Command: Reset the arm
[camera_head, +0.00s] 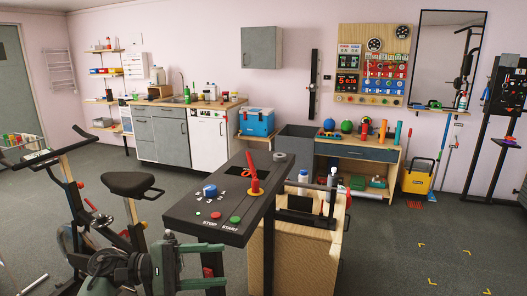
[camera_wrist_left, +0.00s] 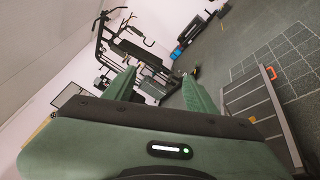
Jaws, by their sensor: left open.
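My left gripper (camera_head: 222,265) is at the bottom of the head view, left of centre. Its two green fingers point right, apart, with nothing between them. It appears just below and in front of the dark control panel (camera_head: 190,222); I cannot tell the exact gap. In the left wrist view the same green fingers (camera_wrist_left: 160,78) stand spread and empty, facing a room with gym equipment. My right gripper is in neither view.
An exercise bike (camera_head: 128,184) stands close at the left. The panel carries a red lever (camera_head: 254,183) and buttons. Grey floor (camera_head: 400,250) is open at the right. The left wrist view shows a gym machine (camera_wrist_left: 120,45).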

